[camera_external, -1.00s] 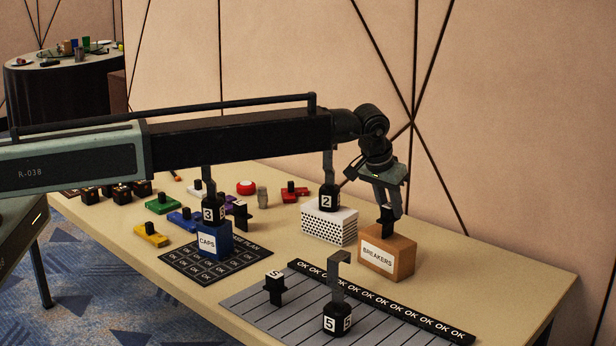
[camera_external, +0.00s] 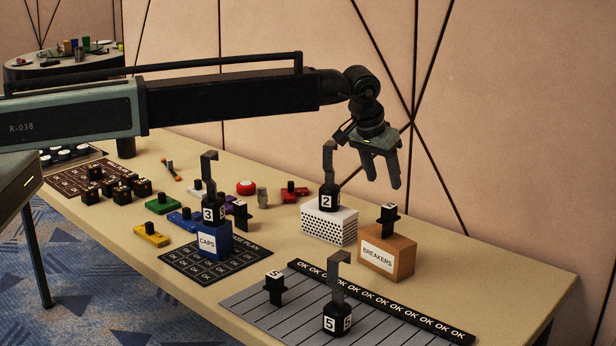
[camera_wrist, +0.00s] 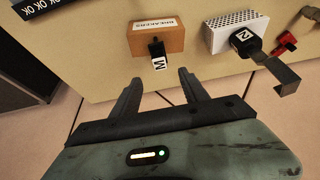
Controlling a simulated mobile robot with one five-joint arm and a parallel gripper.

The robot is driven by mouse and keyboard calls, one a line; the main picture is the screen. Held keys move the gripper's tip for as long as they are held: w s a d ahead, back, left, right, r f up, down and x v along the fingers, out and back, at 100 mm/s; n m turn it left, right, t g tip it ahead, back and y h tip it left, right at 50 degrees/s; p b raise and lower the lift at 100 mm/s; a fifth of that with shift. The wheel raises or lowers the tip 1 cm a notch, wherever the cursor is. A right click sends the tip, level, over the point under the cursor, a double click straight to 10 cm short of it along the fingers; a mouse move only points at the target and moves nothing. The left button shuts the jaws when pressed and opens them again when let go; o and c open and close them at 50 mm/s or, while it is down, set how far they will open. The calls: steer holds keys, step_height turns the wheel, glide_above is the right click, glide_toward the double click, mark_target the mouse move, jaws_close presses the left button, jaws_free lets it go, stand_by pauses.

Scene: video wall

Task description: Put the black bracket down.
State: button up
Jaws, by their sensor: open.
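A black bracket (camera_external: 389,221) with a white marked label stands upright on top of the brown box marked BREAKERS (camera_external: 385,255). In the wrist view the bracket (camera_wrist: 157,50) shows at the box (camera_wrist: 150,37), just beyond my fingertips. My gripper (camera_external: 383,184) is open and empty, above the bracket and apart from it. In the wrist view both fingers (camera_wrist: 160,78) are spread with nothing between them.
A perforated white box (camera_external: 330,228) bearing a hooked black piece marked 2 (camera_external: 327,190) stands left of the brown box. A blue CAPS box (camera_external: 214,243) carries a piece marked 3. Other black pieces stand on the striped grey mat (camera_external: 310,300). The right table end is clear.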

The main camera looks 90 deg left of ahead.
steer(key=p+v, duration=0.1)
steer(key=v, duration=0.1)
steer(key=shift+s+d+r, duration=0.1)
steer(key=shift+d+r, duration=0.05)
steer(key=shift+r, duration=0.1)
steer(key=s+d+f+m+g+h, duration=0.1)
steer(key=s+d+m, duration=0.8)
steer(key=s+d, duration=2)
steer(key=s+g+h, duration=0.2)
steer(key=s, duration=0.1)
steer(key=shift+s+d+f, duration=0.2)
steer(key=shift+d+f, duration=0.05)
steer(key=shift+f, duration=0.15)
